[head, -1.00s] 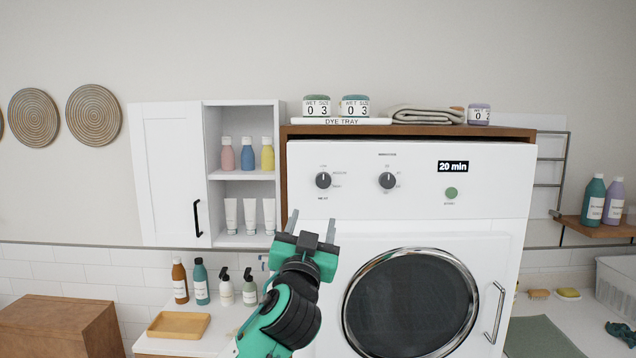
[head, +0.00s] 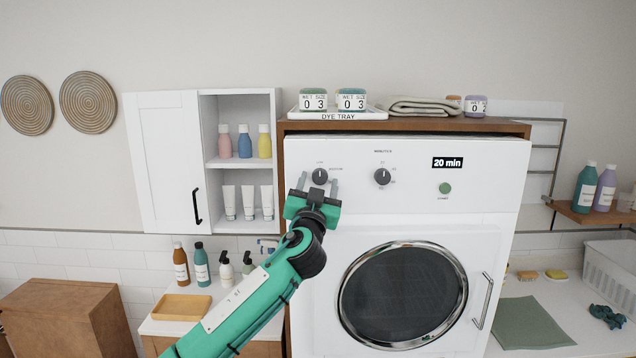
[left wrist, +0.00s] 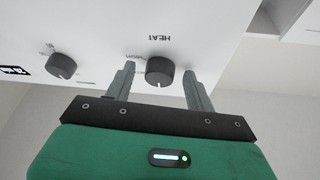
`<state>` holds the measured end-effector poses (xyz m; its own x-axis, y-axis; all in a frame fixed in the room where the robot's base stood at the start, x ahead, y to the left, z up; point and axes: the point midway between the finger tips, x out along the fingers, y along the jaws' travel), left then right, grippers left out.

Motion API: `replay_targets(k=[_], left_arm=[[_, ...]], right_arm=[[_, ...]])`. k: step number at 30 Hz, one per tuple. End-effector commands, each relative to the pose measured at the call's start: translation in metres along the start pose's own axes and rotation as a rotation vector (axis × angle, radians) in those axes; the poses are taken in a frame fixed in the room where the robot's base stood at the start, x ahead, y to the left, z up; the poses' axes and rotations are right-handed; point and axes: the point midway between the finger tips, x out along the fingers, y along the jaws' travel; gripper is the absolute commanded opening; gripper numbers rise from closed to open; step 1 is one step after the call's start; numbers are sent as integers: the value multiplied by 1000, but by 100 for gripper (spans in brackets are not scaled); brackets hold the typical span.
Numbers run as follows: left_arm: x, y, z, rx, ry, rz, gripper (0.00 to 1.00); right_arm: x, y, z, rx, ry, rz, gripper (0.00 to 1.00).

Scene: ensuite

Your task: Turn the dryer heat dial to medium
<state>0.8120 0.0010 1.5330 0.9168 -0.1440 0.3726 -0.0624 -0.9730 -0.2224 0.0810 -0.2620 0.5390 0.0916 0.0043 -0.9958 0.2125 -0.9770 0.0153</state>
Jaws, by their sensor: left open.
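The heat dial (head: 320,176) is a dark round knob at the left of the white dryer's (head: 410,240) control panel. In the left wrist view the heat dial (left wrist: 160,71) sits between my fingers, under the word HEAT. My left gripper (head: 319,185) is open, with one finger on each side of the dial. The wrist view shows a gap between the dial and each finger (left wrist: 159,82). In the head view the dial's light mark points up, near the top label. The gripper hides the panel just below the dial. My right gripper is not in view.
The minutes dial (head: 382,177) is to the right on the same panel, then a green button (head: 445,188) and a 20 min display (head: 447,162). A white cabinet (head: 160,160) stands close on the left. A dye tray (head: 338,115) sits above the dryer.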

Motion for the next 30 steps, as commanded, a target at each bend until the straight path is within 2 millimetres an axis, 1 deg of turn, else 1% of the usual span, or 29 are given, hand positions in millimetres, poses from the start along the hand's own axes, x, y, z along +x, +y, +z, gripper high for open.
replay_targets(k=[5,9,12,22,26,30], left_arm=[[0,0,0,0,0,0,55],[0,0,0,0,0,0,27],[0,0,0,0,0,0,10],[0,-1,-1,37,-2,18,10],[0,-2,-2,95,-6,42,10],[1,-4,-3,189,-12,83,10]], right_arm=[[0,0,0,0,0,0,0],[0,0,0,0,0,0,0],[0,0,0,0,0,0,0],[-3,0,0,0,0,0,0],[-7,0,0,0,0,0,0],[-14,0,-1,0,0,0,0]])
